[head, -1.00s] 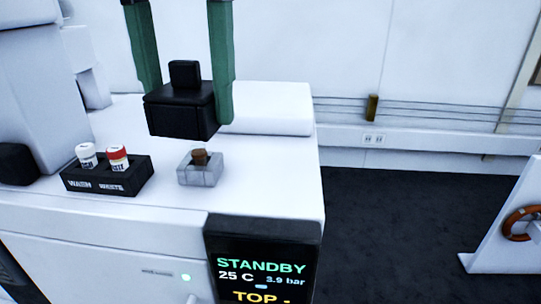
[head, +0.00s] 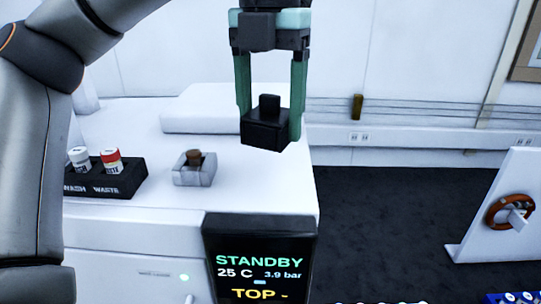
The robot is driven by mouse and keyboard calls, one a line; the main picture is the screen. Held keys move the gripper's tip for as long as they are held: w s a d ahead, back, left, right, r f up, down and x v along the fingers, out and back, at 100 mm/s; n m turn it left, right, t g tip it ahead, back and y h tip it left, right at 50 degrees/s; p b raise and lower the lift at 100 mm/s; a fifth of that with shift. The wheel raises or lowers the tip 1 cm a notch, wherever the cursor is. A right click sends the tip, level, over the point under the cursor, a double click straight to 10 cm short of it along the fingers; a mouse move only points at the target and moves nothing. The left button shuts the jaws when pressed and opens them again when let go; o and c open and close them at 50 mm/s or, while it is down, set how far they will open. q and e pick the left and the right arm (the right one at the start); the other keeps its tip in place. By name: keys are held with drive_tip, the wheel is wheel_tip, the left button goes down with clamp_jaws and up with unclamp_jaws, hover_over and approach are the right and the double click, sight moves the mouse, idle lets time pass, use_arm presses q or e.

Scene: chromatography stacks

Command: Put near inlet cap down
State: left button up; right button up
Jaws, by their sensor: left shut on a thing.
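The inlet cap (head: 266,130) is a black block with a small black knob on top. My left gripper (head: 270,108) comes down from above with green fingers on either side of the cap. It is shut on the cap and holds it about upright, in the air near the right edge of the white instrument top (head: 245,195). My right gripper is not in view.
A small clear-grey holder (head: 194,178) with a brown plug stands on the instrument top. Left of it is a black rack (head: 118,183) with a white-capped and a red-capped vial. A display (head: 260,262) reads STANDBY. Dark floor lies to the right.

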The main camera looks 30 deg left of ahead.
use_arm(q)
hover_over(269, 175)
wheel_tip(269, 175, down, 6)
drive_tip(key=shift+s+f, duration=0.1)
drive_tip(key=shift+f, duration=0.05)
wheel_tip(269, 175, down, 2)
drive_tip(key=shift+f, duration=0.6)
drive_tip(key=shift+f, duration=0.2)
drive_tip(key=o, duration=1.3)
drive_tip(key=shift+r, duration=0.1)
wheel_tip(269, 175, up, 12)
drive_tip(key=shift+r, duration=0.1)
